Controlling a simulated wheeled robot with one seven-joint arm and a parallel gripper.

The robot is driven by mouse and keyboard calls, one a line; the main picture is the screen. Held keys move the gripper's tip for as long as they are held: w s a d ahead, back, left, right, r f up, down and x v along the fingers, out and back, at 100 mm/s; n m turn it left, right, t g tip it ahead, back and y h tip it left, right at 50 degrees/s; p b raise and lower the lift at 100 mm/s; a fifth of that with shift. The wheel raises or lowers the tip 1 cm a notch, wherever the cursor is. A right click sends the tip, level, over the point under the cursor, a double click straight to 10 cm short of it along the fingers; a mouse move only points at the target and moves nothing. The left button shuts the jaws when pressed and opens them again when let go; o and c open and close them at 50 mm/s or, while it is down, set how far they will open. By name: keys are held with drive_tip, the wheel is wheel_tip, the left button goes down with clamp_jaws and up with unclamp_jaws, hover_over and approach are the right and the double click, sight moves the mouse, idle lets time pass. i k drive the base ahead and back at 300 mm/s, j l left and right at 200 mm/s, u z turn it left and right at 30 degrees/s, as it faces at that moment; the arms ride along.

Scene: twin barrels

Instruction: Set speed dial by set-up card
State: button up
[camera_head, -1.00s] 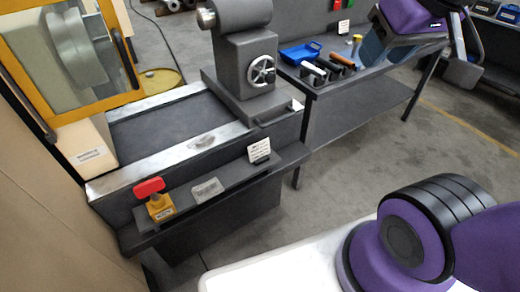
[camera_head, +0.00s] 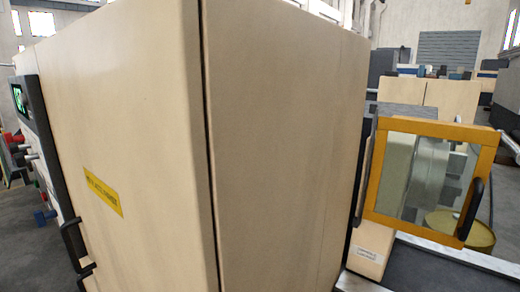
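A dark control panel (camera_head: 47,150) runs down the left edge of the beige machine cabinet and is seen nearly edge-on. A small screen with green marks (camera_head: 18,99) is at its top. Coloured knobs or levers stick out to its left, among them a red one (camera_head: 13,138) and a blue one (camera_head: 44,216). Their faces are turned away, so I cannot tell which is the speed dial or read any setting. No set-up card can be made out in the present view. My gripper and arm are not in view.
The beige cabinet (camera_head: 120,130) fills the middle, close by, with a yellow label (camera_head: 103,191) and dark handles (camera_head: 74,243). A yellow-framed guard window (camera_head: 447,130) stands at right above the lathe bed (camera_head: 420,272). A yellow drum (camera_head: 470,238) is behind it.

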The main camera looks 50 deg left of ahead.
sight(15, 148)
drive_tip(key=j+u, duration=0.15)
drive_tip(key=u, duration=2.85)
drive_tip(key=i+j+u, duration=0.25)
drive_tip(key=i+u, duration=0.2)
drive_tip(key=i+j+u, duration=0.1)
drive_tip(key=i+u, duration=0.35)
drive_tip(key=k, duration=0.05)
